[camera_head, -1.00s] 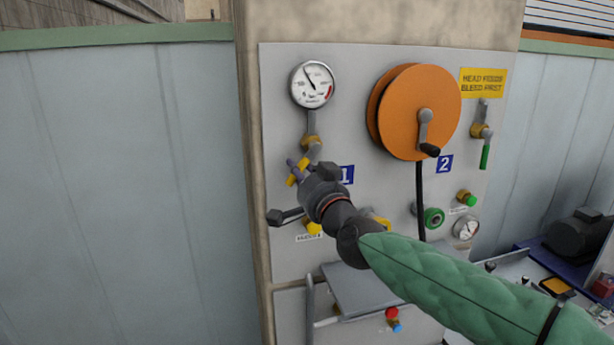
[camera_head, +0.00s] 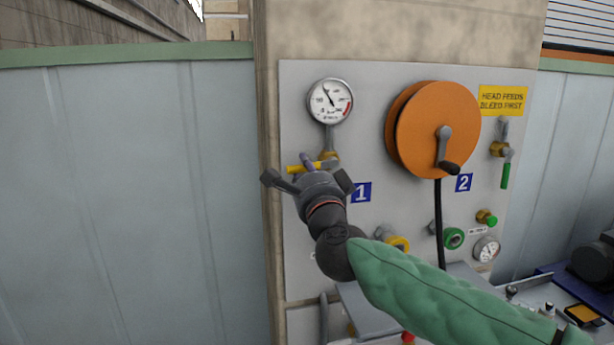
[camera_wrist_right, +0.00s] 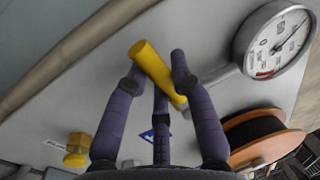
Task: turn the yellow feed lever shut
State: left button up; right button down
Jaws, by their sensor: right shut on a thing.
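The yellow feed lever (camera_head: 298,169) sits on the valve below the left pressure gauge, on the grey panel. It lies nearly level, pointing left from the pipe. My right gripper (camera_head: 308,161) is at the lever, its purple fingers around it. In the right wrist view the lever (camera_wrist_right: 150,66) passes between the fingertips (camera_wrist_right: 160,72), with its free end showing past them. The gripper is shut on it. The gripper body hides part of the valve and the panel below. My left gripper is not in view.
The round gauge (camera_head: 330,101) is just above the lever. An orange hose reel (camera_head: 438,130) with a crank stands out from the panel at right. A second valve with a green handle (camera_head: 505,175) hangs farther right. The wall left of the panel is clear.

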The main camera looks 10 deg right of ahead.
jog(key=shift+r+m, duration=0.2)
jog(key=shift+m, duration=0.3)
jog(key=c, duration=1)
grip_release()
jog(key=shift+w, duration=0.1)
jog(key=s, duration=0.4)
jog(key=s+f, duration=0.1)
jog(key=s, duration=0.3)
jog(key=s+f, duration=0.1)
jog(key=s, duration=0.3)
jog(key=shift+d+f, duration=0.15)
jog(key=shift+w, duration=0.1)
